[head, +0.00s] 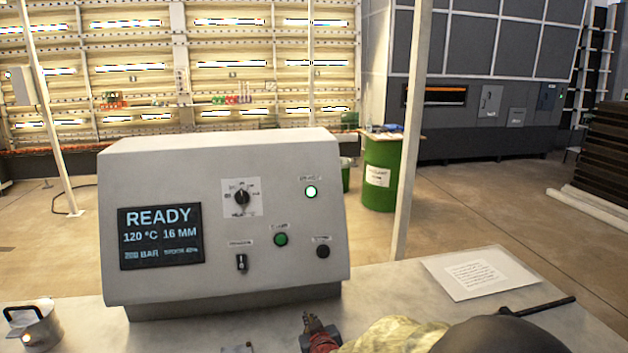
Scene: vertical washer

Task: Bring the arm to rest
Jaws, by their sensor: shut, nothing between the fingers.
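My gripper and arm cannot be made out in the head view. The grey control console (225,225) stands on the light worktop (400,290) in front of me. Its dark screen (160,236) reads READY, 120 °C and 16 MM. A lamp (311,191) at its upper right glows pale green.
A metal pot-like can (36,328) stands at lower left. A red-and-dark item (318,335), a yellowish cloth-like thing (385,336) and a black rounded object (500,337) are cut off below. A paper sheet (480,272) lies right. A white post (411,130) and green drum (380,175) stand behind.

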